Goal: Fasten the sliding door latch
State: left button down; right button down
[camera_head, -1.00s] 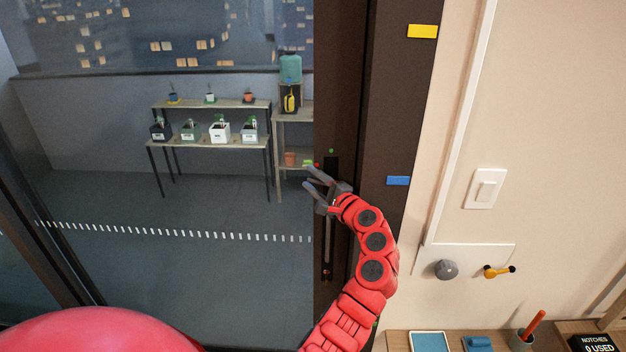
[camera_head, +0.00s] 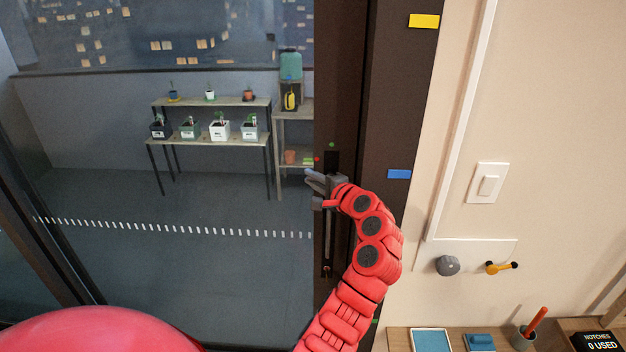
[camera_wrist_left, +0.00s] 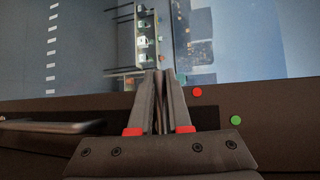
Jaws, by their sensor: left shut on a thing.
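The sliding door's dark frame (camera_head: 341,70) stands upright beside the glass. The black latch plate (camera_head: 331,160) is on it, with a green dot above and a red dot at its left; the plate also shows in the wrist view (camera_wrist_left: 207,117). My left gripper (camera_head: 311,180) is at the plate's lower part, its fingers closed together and pointing left. In the wrist view the left gripper (camera_wrist_left: 164,80) is shut on a thin dark piece, the latch lever (camera_wrist_left: 159,104), mostly hidden between the fingers. My right gripper is out of view.
A long door handle (camera_head: 327,245) runs down the frame below the latch. Yellow (camera_head: 424,21) and blue (camera_head: 399,174) tags are on the jamb. A light switch (camera_head: 487,187), grey knob (camera_head: 447,265) and yellow lever (camera_head: 497,268) are on the right wall.

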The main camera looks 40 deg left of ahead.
pick_arm(q)
jog(key=shift+f, duration=0.1)
jog(key=c, duration=0.9)
grip_release()
jog(key=shift+o, duration=0.2)
jog(key=b+v, duration=0.5)
jog(key=v, duration=1.2)
jog(key=shift+r+b, duration=0.2)
jog(key=shift+b, duration=0.15)
